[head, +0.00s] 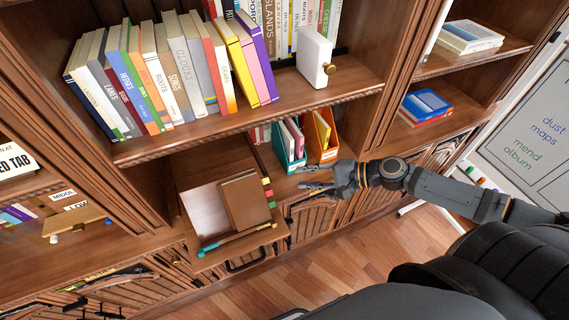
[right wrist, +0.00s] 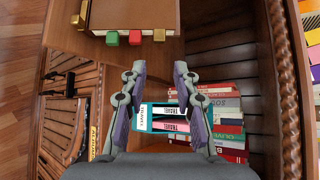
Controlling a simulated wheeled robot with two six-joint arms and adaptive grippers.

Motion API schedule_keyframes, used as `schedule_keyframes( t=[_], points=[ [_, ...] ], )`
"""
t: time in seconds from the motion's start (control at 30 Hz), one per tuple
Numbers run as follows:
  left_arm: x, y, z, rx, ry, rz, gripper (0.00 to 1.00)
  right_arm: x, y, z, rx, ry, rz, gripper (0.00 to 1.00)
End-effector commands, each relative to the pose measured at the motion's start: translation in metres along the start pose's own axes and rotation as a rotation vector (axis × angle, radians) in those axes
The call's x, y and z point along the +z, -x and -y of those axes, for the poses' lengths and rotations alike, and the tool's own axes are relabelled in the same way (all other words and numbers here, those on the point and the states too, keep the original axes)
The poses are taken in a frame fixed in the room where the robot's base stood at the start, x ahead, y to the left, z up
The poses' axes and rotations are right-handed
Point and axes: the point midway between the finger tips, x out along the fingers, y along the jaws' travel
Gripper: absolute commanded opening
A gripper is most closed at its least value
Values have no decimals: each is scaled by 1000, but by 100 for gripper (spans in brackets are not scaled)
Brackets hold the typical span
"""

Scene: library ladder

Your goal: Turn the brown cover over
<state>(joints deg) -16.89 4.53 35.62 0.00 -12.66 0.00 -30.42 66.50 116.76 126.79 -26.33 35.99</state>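The brown cover (head: 246,202) lies on the right part of a book on the pull-out board (head: 262,240). A pale, wider panel (head: 203,210) shows to its left. Yellow, green and red tabs stick out from the book's right edge. In the right wrist view, the brown cover (right wrist: 135,14) is at the top, with its tabs just below it. My right gripper (head: 305,178) is to the right of the tabs, apart from them, its fingers pointing left. In the wrist view its fingers (right wrist: 158,72) are spread with nothing gripped. My left gripper is not in view.
A teal file box (head: 290,148) and an orange file box (head: 322,138) stand on the shelf behind my right gripper. A teal-ended stick (head: 232,238) lies along the board's front. A shelf of upright books (head: 165,75) is above.

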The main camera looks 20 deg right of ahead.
Motion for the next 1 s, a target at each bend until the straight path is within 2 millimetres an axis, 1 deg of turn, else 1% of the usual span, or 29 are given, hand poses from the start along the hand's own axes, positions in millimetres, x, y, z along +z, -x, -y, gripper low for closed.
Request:
schedule_keyframes(
  t=[0.07, 0.17, 0.27, 0.33, 0.4, 0.47, 0.6, 0.63, 0.83, 1.0],
  points=[
    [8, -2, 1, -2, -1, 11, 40, -1, -1, -1, -1, -1, 0, 30],
    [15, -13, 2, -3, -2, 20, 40, -2, -7, -4, -2, 2, 1, 30],
    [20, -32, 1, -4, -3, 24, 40, -4, -18, -7, -3, 6, 3, 30],
    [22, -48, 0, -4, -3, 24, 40, -5, -27, -9, -5, 7, 2, 30],
    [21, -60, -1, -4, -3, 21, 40, -4, -35, -7, -11, 7, 3, 30],
    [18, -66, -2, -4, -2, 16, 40, -3, -42, -5, -14, 8, 8, 30],
    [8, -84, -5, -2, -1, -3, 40, -4, -58, -3, -12, 4, -3, 30],
    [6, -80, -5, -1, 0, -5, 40, -2, -59, 0, -13, 2, -1, 30],
    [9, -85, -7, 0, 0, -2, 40, -2, -80, 0, -10, 0, -2, 30],
    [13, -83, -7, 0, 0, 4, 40, -2, -95, 1, -8, 1, -4, 30]
  ],
)
